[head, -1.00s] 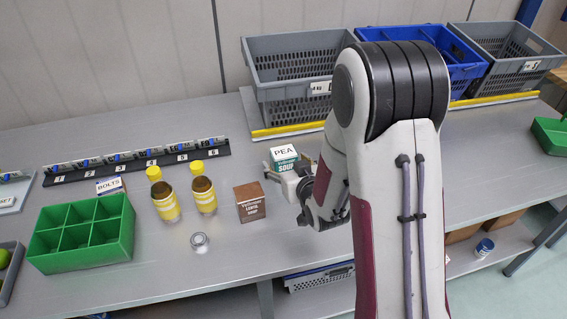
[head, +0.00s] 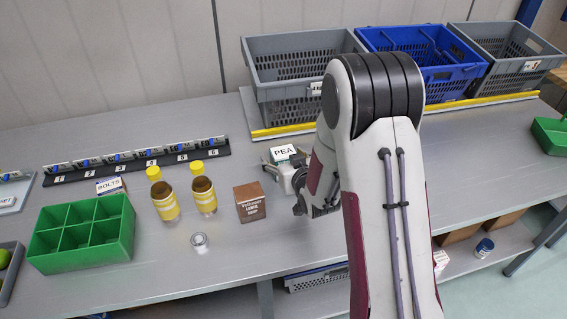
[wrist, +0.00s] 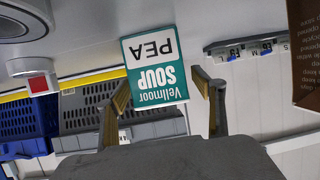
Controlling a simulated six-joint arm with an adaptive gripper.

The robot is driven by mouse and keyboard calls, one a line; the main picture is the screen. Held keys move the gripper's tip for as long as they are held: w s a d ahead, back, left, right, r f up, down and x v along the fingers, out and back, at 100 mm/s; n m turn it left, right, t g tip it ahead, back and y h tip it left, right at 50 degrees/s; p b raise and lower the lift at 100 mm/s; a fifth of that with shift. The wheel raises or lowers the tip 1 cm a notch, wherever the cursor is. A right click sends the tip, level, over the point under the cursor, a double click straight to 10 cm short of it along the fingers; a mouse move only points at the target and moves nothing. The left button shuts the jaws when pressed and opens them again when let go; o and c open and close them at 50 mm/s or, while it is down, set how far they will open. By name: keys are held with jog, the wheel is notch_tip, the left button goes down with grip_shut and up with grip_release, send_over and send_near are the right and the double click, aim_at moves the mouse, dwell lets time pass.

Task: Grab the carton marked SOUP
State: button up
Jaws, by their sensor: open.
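The white and teal carton marked SOUP and PEA (head: 283,152) stands on the grey bench in front of the grey crate. In the wrist view the same carton (wrist: 157,65) appears upside down, its lettered face toward me. My gripper (head: 286,170) is open, its two fingers on either side of the carton; it also shows in the wrist view (wrist: 161,92). I cannot tell whether the fingers touch it. My gripper hides the carton's lower front in the head view. A brown lentil soup carton (head: 250,204) stands to the left; its edge shows in the wrist view (wrist: 304,55).
Two yellow-labelled bottles (head: 204,196) and a small clear jar (head: 199,242) stand left of the brown carton. A green divided tray (head: 82,262) is farther left.

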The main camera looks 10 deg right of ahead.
jog(key=c, duration=1.4)
jog(key=shift+r, duration=0.2)
jog(key=shift+r, duration=4.9)
